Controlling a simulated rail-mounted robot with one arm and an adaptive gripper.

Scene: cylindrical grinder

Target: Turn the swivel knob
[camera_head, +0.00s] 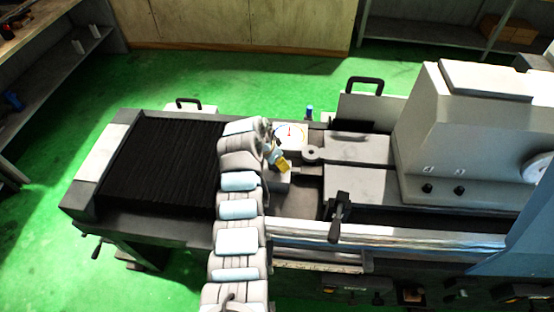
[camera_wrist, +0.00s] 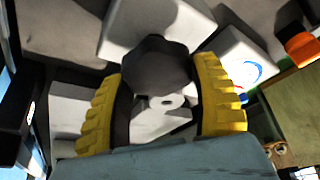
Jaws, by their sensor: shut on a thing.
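The swivel knob (camera_wrist: 157,64) is dark and lobed, and it sits between the yellow fingers of my gripper in the wrist view. My gripper (camera_head: 283,164) is closed around it, with one finger on each side. In the head view the gripper is at the middle of the grinder, and the knob cannot be made out there. A pale grey part with a round hole shows just below the knob in the wrist view.
A white dial (camera_head: 290,133) stands close behind the gripper. A dark lever handle (camera_head: 337,215) is at its front right. The grinder's large grey housing (camera_head: 465,140) rises at the right. Black bellows (camera_head: 160,160) cover the left of the bed.

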